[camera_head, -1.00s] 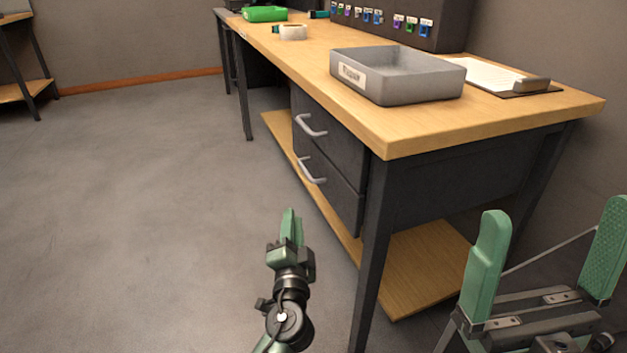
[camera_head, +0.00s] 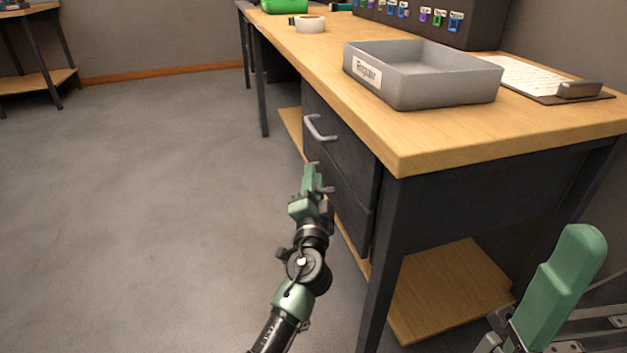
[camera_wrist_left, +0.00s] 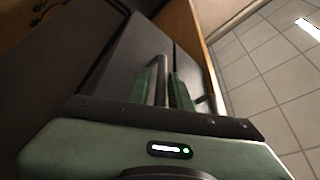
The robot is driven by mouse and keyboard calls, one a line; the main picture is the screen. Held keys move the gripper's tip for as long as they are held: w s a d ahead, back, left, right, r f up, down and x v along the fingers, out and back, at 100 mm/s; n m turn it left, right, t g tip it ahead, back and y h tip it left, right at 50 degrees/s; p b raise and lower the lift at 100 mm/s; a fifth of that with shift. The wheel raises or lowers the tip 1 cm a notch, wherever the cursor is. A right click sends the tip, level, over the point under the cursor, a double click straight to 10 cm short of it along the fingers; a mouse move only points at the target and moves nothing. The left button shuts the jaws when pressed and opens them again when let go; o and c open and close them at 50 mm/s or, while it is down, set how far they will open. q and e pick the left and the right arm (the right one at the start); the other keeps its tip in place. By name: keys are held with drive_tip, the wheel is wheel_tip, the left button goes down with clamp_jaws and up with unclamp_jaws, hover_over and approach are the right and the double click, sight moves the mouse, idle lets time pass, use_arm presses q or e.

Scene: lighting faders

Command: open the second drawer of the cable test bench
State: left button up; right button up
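The cable test bench has a wood top (camera_head: 480,140) and a dark two-drawer unit below it. The upper drawer (camera_head: 345,140) looks shut, its silver handle (camera_head: 318,128) uncovered. The lower, second drawer (camera_head: 352,205) also looks shut. My left gripper (camera_head: 312,172) is at the lower drawer's handle (camera_head: 328,189) and hides most of it. In the left wrist view, a grey handle bar (camera_wrist_left: 162,80) lies between my two green fingertips, close to both; whether they press on it I cannot tell. My right gripper (camera_head: 560,285) is at the lower right, empty, with one finger showing.
A grey labelled tray (camera_head: 440,95), a clipboard (camera_head: 535,80), a tape roll (camera_head: 310,24) and a green bin (camera_head: 285,6) stand on the bench. A bench leg (camera_head: 385,270) stands right of the drawers. The floor left of the bench is clear.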

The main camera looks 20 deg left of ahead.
use_arm(q)
clamp_jaws()
idle(1.4)
